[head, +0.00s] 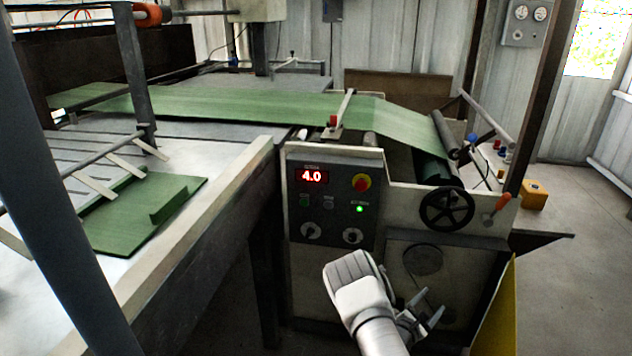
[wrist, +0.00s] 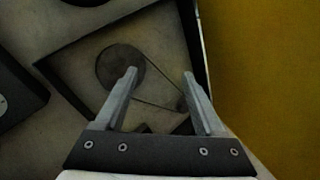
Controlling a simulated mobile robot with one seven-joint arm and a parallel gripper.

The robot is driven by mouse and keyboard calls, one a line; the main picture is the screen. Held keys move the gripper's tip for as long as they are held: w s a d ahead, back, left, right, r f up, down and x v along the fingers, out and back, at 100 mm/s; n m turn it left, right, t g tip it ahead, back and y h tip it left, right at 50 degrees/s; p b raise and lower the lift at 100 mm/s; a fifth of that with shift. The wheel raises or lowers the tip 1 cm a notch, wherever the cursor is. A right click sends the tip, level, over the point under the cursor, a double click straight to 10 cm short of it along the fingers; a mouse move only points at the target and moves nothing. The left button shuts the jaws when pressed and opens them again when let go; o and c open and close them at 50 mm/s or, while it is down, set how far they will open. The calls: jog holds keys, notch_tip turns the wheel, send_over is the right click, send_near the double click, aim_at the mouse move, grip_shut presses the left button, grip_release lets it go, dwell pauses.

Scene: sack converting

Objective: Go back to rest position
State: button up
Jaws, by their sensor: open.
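My gripper (head: 431,311) is low in front of the machine's lower front, to the right of the control panel (head: 331,205). In the wrist view my gripper (wrist: 163,80) has its two fingers spread apart with nothing between them. Behind the fingers is a recessed panel with a dark round pulley (wrist: 120,66) and a thin belt. The same pulley shows in the head view (head: 423,259). My forearm hides part of the machine's lower front.
A black handwheel (head: 447,209) and an orange-handled lever (head: 497,205) stick out above my gripper. A yellow panel (wrist: 262,70) stands close on the right. A work table (head: 225,190) with green sacks (head: 140,215) is at left. Open floor (head: 580,225) lies at right.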

jog(key=s+d+r+m+g, duration=0.1)
jog(key=s+r+m+g, duration=0.35)
jog(key=r, duration=0.45)
jog(key=s+d+r+m+g+h, duration=0.1)
jog(key=s+r+m+g, duration=0.25)
jog(key=r+m, duration=0.35)
jog(key=s+d+r+m+g, duration=0.1)
jog(key=s+r+m+g, duration=0.35)
jog(key=r, duration=0.55)
jog(key=s+a+r+m+t+y, duration=0.3)
jog(key=s+a+r+y, duration=0.35)
jog(key=s+a, duration=0.45)
jog(key=s+a+r+m+t+y, duration=0.3)
jog(key=s+a+r+y, duration=0.35)
jog(key=s+a, duration=0.5)
notch_tip(320, 180, up, 17)
jog(key=p, duration=1.5)
jog(key=shift+s+d+f+p, duration=0.15)
jog(key=shift+d+p, duration=0.25)
jog(key=shift+d, duration=0.05)
